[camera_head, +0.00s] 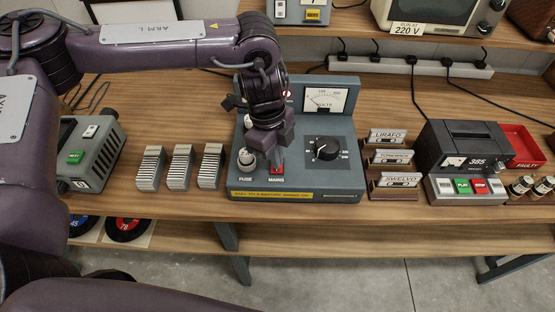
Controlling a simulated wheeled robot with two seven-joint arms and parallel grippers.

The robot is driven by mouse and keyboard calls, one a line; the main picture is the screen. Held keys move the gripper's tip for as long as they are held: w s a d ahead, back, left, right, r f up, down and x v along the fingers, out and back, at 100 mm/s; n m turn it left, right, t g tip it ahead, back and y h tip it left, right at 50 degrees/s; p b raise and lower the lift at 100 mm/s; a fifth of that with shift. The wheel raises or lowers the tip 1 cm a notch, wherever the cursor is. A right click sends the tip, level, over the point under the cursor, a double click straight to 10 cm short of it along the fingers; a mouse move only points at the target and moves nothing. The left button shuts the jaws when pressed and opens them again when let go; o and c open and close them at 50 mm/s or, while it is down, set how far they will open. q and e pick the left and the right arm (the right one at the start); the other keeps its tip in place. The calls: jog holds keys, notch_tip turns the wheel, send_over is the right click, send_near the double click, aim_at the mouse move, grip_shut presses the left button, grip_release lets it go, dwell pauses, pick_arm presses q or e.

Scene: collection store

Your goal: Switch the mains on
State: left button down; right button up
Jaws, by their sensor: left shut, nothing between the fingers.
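The mains unit (345,187) is a grey panel box on the wooden bench, near the middle of the view. Its red switch (278,168) sits above the label MAINS, low on the sloped front. My left gripper (272,160) points down at the switch with its fingers shut and empty. Its fingertips are at or just above the switch; I cannot tell whether they touch. They hide part of it, so its position is unclear. A voltmeter (325,100) with its needle at the left and a black dial (325,149) are right of the gripper. My right gripper is out of view.
A fuse holder (246,157) is close left of the switch. Grey slotted blocks (181,167) stand further left. Labelled cassettes (391,157), a black metered device (463,147) and a red tray (523,146) stand right. A power strip (410,67) runs along the back.

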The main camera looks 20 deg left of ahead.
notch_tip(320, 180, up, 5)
jog(key=p, duration=0.4)
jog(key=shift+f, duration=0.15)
dwell(0.5)
